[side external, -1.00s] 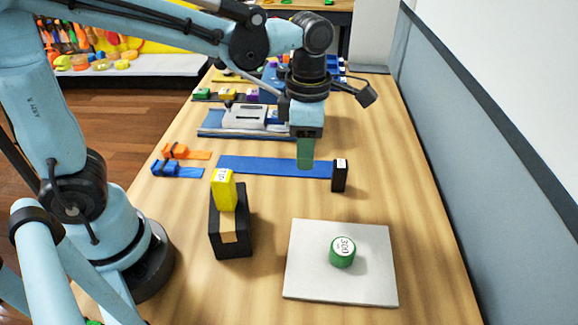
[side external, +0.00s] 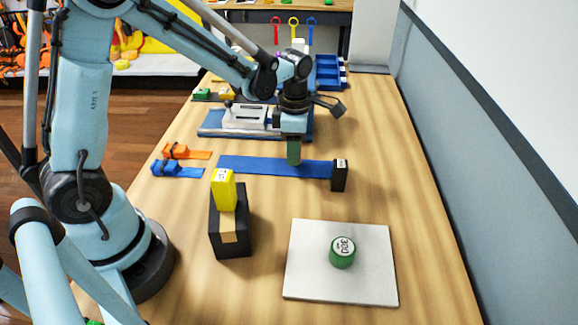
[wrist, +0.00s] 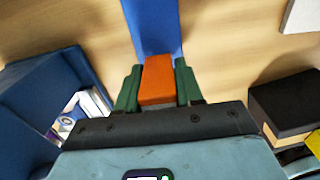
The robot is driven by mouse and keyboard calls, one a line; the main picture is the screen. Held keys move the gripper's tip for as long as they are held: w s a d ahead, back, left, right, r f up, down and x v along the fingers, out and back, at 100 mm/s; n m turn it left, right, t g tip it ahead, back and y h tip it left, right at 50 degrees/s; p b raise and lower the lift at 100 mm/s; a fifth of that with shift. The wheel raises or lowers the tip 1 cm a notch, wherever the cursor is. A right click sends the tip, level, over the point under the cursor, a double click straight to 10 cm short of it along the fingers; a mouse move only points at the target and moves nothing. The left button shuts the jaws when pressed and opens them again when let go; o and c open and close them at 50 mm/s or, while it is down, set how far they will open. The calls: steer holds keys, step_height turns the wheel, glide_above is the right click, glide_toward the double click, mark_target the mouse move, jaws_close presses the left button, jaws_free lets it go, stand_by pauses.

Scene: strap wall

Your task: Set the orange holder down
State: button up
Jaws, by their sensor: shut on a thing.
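My gripper (side external: 293,153) points down over the long blue strap (side external: 255,165) in the side view. In the wrist view my gripper (wrist: 157,92) has its two green fingers shut on the orange holder (wrist: 158,82), one finger on each side. The orange holder is a small block, hidden by the fingers in the side view. The blue strap also shows in the wrist view (wrist: 152,25), running away just beyond the holder. I cannot tell whether the holder touches the strap or the table.
A black block (side external: 339,176) stands at the strap's right end. Small orange (side external: 175,151) and blue (side external: 171,168) pieces lie left. A black stand (side external: 230,235) with a yellow block (side external: 223,190) and a white plate (side external: 300,285) with a green weight (side external: 342,255) are nearer. The right side is clear.

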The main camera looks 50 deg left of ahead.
steer(key=shift+f, duration=0.9)
steer(key=shift+f, duration=0.2)
steer(key=o, duration=1.1)
steer(key=shift+r, duration=0.15)
